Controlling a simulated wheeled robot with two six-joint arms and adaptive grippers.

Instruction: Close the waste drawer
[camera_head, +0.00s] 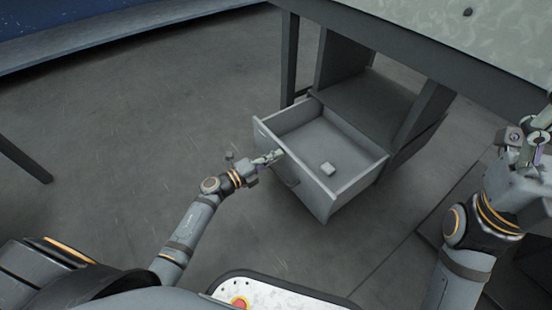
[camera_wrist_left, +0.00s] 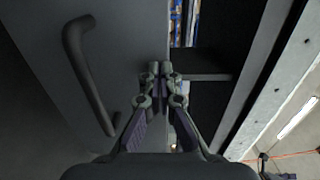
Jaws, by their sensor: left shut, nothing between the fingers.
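The grey waste drawer (camera_head: 345,195) is pulled out of the cabinet under the table, its inside visible from above. My left gripper (camera_head: 276,156) is shut and empty, at the drawer's front face near its left part. In the left wrist view the shut fingertips (camera_wrist_left: 160,68) overlap the right edge of the drawer front (camera_wrist_left: 125,35). The dark bar handle (camera_wrist_left: 88,75) is left of the fingers, apart from them. I cannot tell whether the fingertips touch the front. My right gripper (camera_head: 537,135) is at the right edge, away from the drawer; its finger opening is unclear.

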